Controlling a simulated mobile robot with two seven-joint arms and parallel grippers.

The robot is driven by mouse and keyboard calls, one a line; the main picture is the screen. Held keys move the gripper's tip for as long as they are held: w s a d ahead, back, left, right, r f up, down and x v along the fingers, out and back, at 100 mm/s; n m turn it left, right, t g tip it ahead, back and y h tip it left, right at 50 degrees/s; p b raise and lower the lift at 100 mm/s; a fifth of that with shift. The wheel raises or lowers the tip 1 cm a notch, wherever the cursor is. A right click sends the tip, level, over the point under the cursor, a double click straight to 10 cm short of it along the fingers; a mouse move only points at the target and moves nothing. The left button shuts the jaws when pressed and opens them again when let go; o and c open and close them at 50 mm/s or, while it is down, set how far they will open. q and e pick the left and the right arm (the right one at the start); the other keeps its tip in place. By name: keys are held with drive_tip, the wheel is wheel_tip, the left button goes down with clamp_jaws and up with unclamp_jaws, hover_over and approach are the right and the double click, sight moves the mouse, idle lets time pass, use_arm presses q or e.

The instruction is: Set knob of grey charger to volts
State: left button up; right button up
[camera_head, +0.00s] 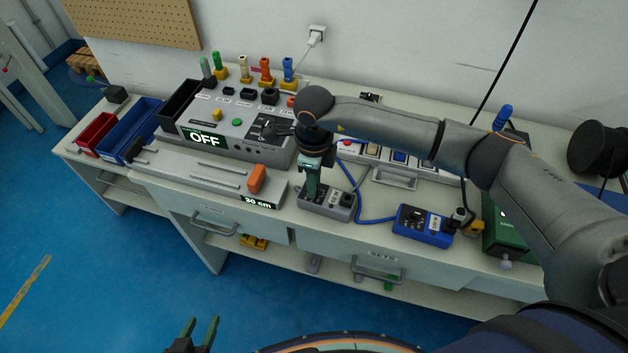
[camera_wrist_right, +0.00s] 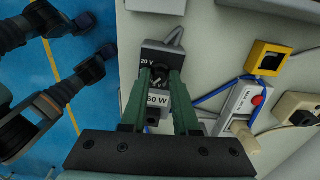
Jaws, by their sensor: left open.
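The grey charger (camera_head: 327,200) lies on the bench front in the head view, its long side along the edge. It also shows in the right wrist view (camera_wrist_right: 152,49), with "20 V" and "60 W" labels. My right gripper (camera_head: 312,192) points down at the left part of its top face. In the right wrist view its green fingers (camera_wrist_right: 161,74) stand apart on either side of a dark part that looks like the knob. Whether they press on it cannot be told, and the knob's setting is hidden. My left gripper (camera_head: 200,330) is open and empty, low in front of the bench.
A blue charger (camera_head: 424,226) lies right of the grey one, with a blue cable between. A grey panel (camera_head: 235,128) reading "OFF" stands behind left. A "30 cm" fixture (camera_head: 215,181) with an orange block (camera_head: 257,178) is left. A green box (camera_head: 502,236) stands far right.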

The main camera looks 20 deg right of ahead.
drive_tip(key=o, duration=0.3)
wheel_tip(320, 180, up, 12)
drive_tip(key=shift+r+b, duration=0.25)
drive_tip(key=shift+b, duration=0.45)
idle(0.3)
